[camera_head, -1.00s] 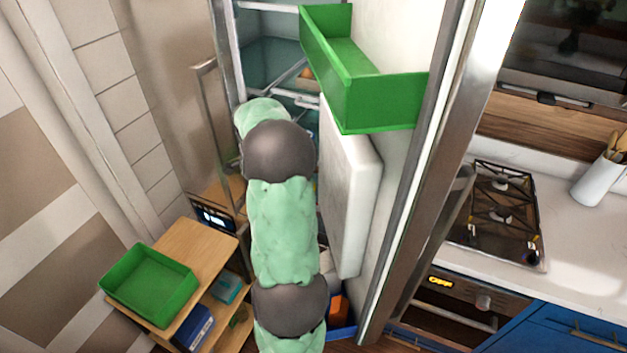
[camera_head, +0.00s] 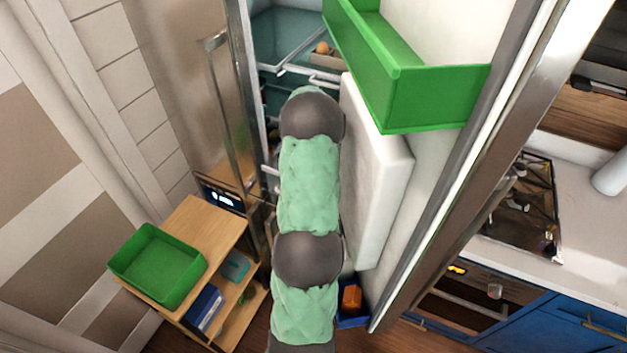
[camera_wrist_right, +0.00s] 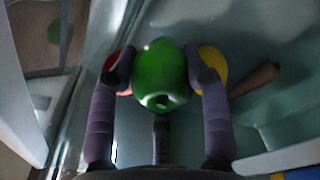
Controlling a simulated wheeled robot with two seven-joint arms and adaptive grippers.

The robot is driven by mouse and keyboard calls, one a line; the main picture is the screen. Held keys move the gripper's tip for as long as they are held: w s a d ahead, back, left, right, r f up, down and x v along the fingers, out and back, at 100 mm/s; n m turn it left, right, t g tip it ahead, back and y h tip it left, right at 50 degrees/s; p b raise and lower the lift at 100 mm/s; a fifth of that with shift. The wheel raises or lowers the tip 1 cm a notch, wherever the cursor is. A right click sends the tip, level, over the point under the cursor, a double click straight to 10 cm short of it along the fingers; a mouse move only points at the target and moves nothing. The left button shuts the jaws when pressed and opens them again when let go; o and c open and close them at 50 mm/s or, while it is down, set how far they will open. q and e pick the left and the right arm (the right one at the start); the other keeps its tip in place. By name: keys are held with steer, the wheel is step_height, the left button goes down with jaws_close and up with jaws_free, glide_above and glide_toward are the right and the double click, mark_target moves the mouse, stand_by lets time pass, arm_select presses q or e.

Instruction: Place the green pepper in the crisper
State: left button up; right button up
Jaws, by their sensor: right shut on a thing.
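The green pepper (camera_wrist_right: 160,70) is in the right wrist view, held between the two fingers of my right gripper (camera_wrist_right: 163,78), which is shut on it. Under and beyond it is a pale teal bin surface (camera_wrist_right: 265,35) that looks like the crisper; I cannot tell whether the pepper touches it. In the head view my right arm reaches into the open fridge and hides its gripper and the pepper. My left gripper is in neither view.
Red (camera_wrist_right: 115,64) and yellow (camera_wrist_right: 212,64) rounded items and an orange-brown long item (camera_wrist_right: 255,80) lie near the pepper. The open fridge door carries a green bin (camera_head: 430,98) close right of my arm. A wooden shelf unit with a green tray (camera_head: 157,265) stands at left.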

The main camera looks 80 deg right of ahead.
steer(key=shift+f, duration=1.8)
steer(key=shift+f, duration=0.1)
steer(key=o, duration=1.2)
steer(key=shift+c, duration=0.2)
steer(key=r, duration=0.8)
steer(key=w+a+r, duration=0.1)
steer(key=r, duration=0.3)
steer(key=shift+a+r, duration=0.1)
